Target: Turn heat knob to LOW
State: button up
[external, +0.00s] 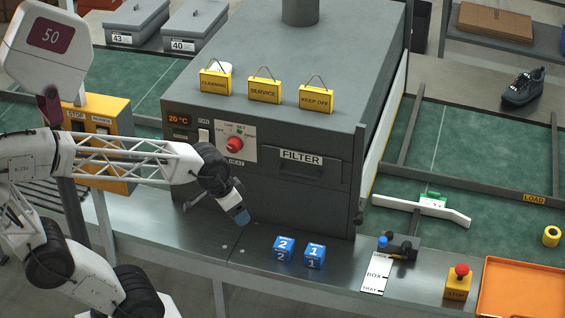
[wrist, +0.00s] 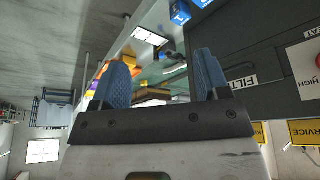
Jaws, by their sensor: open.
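The red heat knob (external: 234,144) sits on a white plate (external: 248,155) on the front of the grey oven, with small labels around it; its exact pointing is too small to tell. In the wrist view a sliver of red knob (wrist: 318,60) shows at the right edge beside the word HIGH; the rest is out of frame. My gripper (external: 240,216) is below the knob, in front of the oven and above the steel bench, apart from both. In the wrist view my gripper (wrist: 162,78) has its two blue fingers apart with nothing held between them.
A FILTER drawer (external: 303,157) is right of the knob and a 20 °C display (external: 179,120) left. Yellow tags (external: 265,89) hang above. Blue number blocks (external: 284,248), a BOX/TRAY card (external: 377,274) and a stop button (external: 458,282) stand on the bench.

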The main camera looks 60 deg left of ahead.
jog(key=w+a+f+n+t+y, duration=0.1)
jog(key=w+a+f+n+t, duration=0.15)
jog(key=w+a, duration=0.35)
jog(key=n+t+y, duration=0.6)
jog(key=y, duration=0.6)
send_near(232, 148)
jog(key=shift+x, duration=1.1)
jog(key=shift+w+a+r, duration=0.1)
jog(key=shift+r, duration=0.05)
jog(key=shift+x, duration=3.75)
